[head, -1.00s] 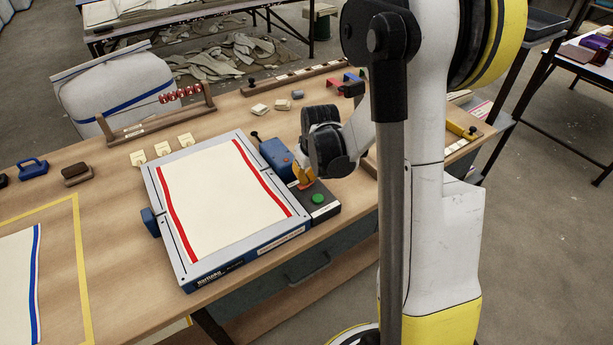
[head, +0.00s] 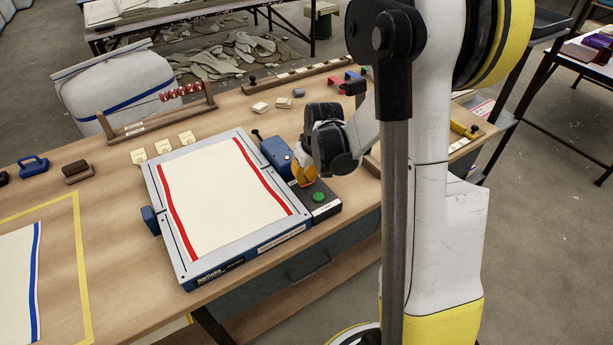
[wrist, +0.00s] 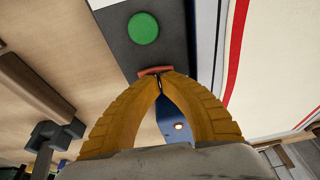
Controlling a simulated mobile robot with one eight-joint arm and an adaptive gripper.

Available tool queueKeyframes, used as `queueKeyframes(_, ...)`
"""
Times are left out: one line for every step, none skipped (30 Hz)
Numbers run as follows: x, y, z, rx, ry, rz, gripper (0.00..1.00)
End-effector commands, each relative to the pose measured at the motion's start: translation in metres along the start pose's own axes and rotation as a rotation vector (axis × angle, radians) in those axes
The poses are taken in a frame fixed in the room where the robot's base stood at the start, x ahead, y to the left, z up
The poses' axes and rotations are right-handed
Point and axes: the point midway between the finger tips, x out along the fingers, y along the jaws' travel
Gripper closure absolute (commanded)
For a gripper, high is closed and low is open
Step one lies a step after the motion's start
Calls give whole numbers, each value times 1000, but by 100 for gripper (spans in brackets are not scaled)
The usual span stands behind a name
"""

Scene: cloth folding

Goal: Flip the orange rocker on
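My gripper (head: 304,181) is over the dark control panel (head: 327,207) at the right side of the folding board. In the wrist view its two yellow fingers (wrist: 158,80) meet at the tips, with nothing visible between them. The orange rocker (wrist: 155,70) shows as a narrow strip right at the fingertips. I cannot tell whether the tips touch it or which way it is tilted. In the head view the fingers mostly hide it. A round green button (head: 319,197) is beside it on the same panel and also shows in the wrist view (wrist: 144,28).
The folding board (head: 180,262) carries a cream cloth with red stripes (head: 222,195). A blue box (head: 276,154) stands behind the panel; a small bright spot (wrist: 179,126) shows on it. A bead rack (head: 160,125) and small blocks lie farther back.

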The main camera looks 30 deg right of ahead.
Motion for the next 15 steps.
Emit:
queueKeyframes(0, 0, 0, 0, 0, 0, 100)
queueKeyframes(0, 0, 0, 0, 0, 0, 100)
queueKeyframes(-1, 0, 0, 0, 0, 0, 100)
queueKeyframes(-2, 0, -1, 0, 0, 0, 100)
queueKeyframes(-4, -1, -2, 0, 0, 0, 100)
queueKeyframes(-8, -1, -4, -1, 0, 0, 100)
queueKeyframes(-11, -2, -6, -1, 0, 0, 100)
queueKeyframes(-15, -3, -8, -1, 0, 0, 100)
queueKeyframes(-22, -5, -11, -1, 0, 0, 100)
queueKeyframes(-28, -6, -14, -1, 0, 0, 100)
queueKeyframes(-34, -7, -18, -1, 0, 0, 100)
queueKeyframes(-43, -9, -22, -1, 0, 0, 100)
queueKeyframes(-50, -8, -22, 0, 0, 0, 100)
queueKeyframes(-57, -7, -21, 1, 0, 0, 100)
queueKeyframes(-66, -6, -21, 1, 0, 0, 100)
